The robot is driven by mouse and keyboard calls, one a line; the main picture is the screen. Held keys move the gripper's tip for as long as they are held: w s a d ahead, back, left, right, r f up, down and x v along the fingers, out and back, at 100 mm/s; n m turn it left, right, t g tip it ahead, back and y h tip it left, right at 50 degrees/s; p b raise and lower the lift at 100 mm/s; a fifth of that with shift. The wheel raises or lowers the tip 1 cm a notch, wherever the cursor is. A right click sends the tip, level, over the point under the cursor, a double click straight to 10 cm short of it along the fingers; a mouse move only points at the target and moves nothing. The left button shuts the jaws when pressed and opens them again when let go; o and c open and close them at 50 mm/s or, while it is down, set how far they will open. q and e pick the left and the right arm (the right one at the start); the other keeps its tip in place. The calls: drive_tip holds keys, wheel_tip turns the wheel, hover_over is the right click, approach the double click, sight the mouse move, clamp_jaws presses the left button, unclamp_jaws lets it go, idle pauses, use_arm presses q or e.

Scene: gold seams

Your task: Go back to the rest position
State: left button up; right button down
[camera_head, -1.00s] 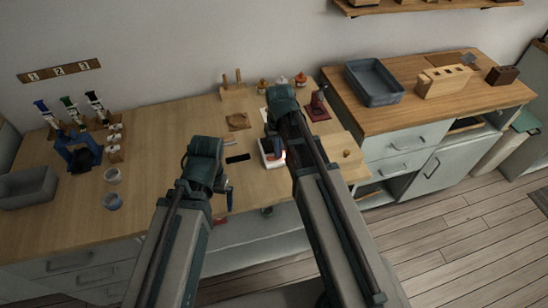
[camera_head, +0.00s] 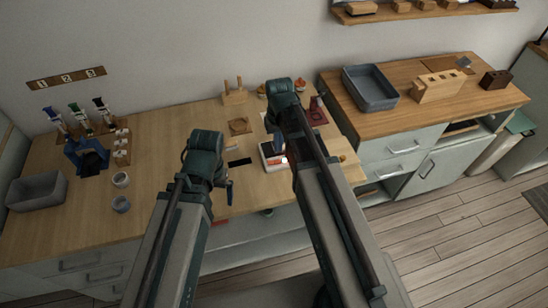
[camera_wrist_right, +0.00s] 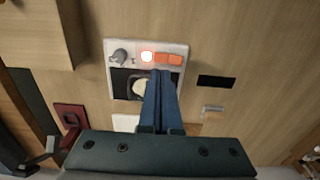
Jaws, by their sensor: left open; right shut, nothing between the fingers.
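My right gripper (camera_wrist_right: 163,80) is shut and empty in the right wrist view. Its two blue fingers lie together in front of a small white device (camera_wrist_right: 113,47) with a grey knob, a glowing button and orange buttons. The fingers partly cover a round pale disc on the device's dark panel. I cannot tell how far apart fingers and device are. In the head view the device (camera_head: 265,150) shows beside my right arm, which hides the right gripper. My left gripper (camera_head: 229,190) is mostly hidden behind its wrist, near the bench's front edge; it is open, with nothing seen in it.
The wooden bench (camera_head: 165,195) carries a grey bin (camera_head: 36,190), a blue stand (camera_head: 88,158), two cups and a dark flat slab (camera_head: 240,162). A counter at the right holds a blue-grey tray (camera_head: 370,90) and a wooden block (camera_head: 443,86). Floor is clear at the lower right.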

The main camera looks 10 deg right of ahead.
drive_tip(key=shift+r, duration=0.55)
drive_tip(key=s+a+n+h, duration=0.1)
drive_tip(key=s+a+n, duration=0.2)
drive_tip(key=s+a, duration=0.7)
drive_tip(key=s, duration=0.4)
drive_tip(key=shift+s+a, duration=0.2)
drive_tip(key=shift+a, duration=0.05)
